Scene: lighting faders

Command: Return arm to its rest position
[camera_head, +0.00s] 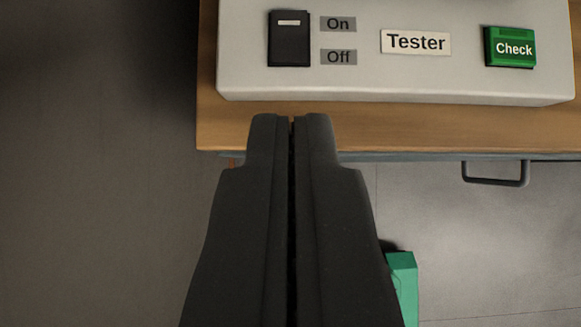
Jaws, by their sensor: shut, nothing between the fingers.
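My gripper (291,122) is in the lower middle of the camera_head view, pointing up the picture. Its two dark fingers lie side by side with only a thin dark line between them, and it is shut and empty. The fingertips appear over the front part of the wooden table top, just below the tester box in the picture. I cannot tell their height above the table. The rest of my arm is out of view.
A grey tester box (350,80) on the wooden table (420,128) has a black On/Off switch (289,40) and a green Check button (510,47). A drawer handle (495,180) is below the edge. A green object (403,285) is partly hidden by my gripper. Open floor lies left.

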